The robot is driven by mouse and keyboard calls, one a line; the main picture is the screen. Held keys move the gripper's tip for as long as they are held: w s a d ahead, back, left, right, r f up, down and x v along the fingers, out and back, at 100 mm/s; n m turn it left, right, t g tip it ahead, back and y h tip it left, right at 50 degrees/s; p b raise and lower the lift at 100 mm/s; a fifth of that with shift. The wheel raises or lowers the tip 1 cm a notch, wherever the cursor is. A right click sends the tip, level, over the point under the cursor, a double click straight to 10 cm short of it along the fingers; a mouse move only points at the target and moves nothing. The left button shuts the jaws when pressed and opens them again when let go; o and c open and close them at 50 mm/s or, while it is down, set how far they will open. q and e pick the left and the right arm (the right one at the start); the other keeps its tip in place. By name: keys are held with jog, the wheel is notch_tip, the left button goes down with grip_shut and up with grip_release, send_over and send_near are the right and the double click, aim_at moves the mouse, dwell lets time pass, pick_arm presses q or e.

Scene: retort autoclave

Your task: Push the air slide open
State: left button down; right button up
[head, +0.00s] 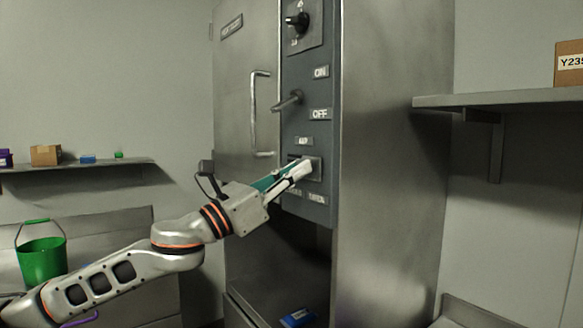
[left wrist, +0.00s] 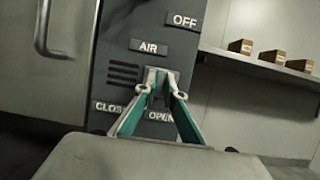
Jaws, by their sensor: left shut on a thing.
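The air slide (left wrist: 157,78) is a small grey piece on the dark control panel, under the "AIR" label (left wrist: 148,47). My left gripper (left wrist: 158,84), with teal fingers, is shut on it at the fingertips. The slide sits to the right of a slotted vent (left wrist: 123,75), above the "OPEN" label (left wrist: 161,116); the "CLOSE" label (left wrist: 108,107) is lower left, partly covered by a finger. In the head view my left gripper (head: 302,168) reaches the panel from the lower left, and the fingers hide much of the slide. My right gripper is not in view.
A lever (head: 288,101) juts from the panel above, by the "ON" and "OFF" labels, with a black knob (head: 298,21) higher up. The door handle (head: 254,112) is to the left. Below is an open bay with a blue item (head: 298,317). Shelves flank the cabinet.

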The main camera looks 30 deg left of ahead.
pick_arm(q)
jog(key=shift+d+f, duration=0.1)
jog(key=shift+d, duration=0.1)
jog(key=c, duration=2.1)
grip_release()
jog(key=shift+c, duration=0.2)
jog(key=shift+d, duration=0.1)
jog(key=v, duration=1.2)
jog(key=shift+a, duration=0.2)
